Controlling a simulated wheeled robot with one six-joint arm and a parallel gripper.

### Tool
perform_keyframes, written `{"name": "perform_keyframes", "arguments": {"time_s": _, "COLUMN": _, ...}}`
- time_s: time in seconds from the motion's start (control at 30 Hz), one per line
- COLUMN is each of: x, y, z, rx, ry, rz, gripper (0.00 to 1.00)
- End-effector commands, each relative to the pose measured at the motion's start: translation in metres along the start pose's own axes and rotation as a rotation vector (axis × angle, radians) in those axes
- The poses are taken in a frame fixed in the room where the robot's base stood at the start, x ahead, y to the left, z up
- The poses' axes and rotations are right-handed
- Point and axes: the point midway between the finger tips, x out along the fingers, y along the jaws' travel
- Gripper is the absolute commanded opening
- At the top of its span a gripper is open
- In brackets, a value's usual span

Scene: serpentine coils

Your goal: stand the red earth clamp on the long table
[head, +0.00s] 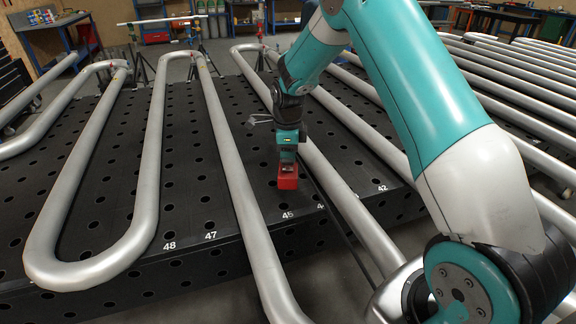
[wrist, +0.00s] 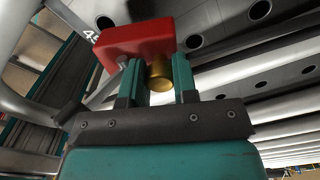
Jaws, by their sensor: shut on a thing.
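The red earth clamp (head: 288,177) is a small red block at the tip of my gripper (head: 287,160) in the head view. In the wrist view the red clamp (wrist: 135,40) sits at the ends of the two teal fingers of my gripper (wrist: 155,85), with a brass-coloured round part (wrist: 160,74) between them. The long table (head: 190,185) is black with rows of round holes and white numbers along its front edge. The clamp is over the table near number 45. I cannot tell whether it touches the top.
Silver serpentine tubes (head: 148,180) lie along the table, with one tube (head: 228,160) left of the clamp and another (head: 335,190) right of it. Bare table shows between them. More tubes (head: 520,95) fill the right side. Blue workbenches (head: 50,35) stand behind.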

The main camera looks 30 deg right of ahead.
Motion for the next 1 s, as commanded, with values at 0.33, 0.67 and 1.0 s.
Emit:
{"name": "perform_keyframes", "arguments": {"time_s": 0.33, "x": 0.039, "y": 0.0, "z": 0.0, "rx": 0.0, "ry": 0.0, "rz": 0.0, "gripper": 0.0}}
{"name": "perform_keyframes", "arguments": {"time_s": 0.67, "x": 0.044, "y": -0.001, "z": 0.0, "rx": 0.0, "ry": -0.001, "rz": -0.003, "gripper": 0.0}}
{"name": "perform_keyframes", "arguments": {"time_s": 1.0, "x": 0.046, "y": 0.0, "z": 0.0, "rx": 0.0, "ry": 0.0, "rz": 0.0, "gripper": 0.52}}
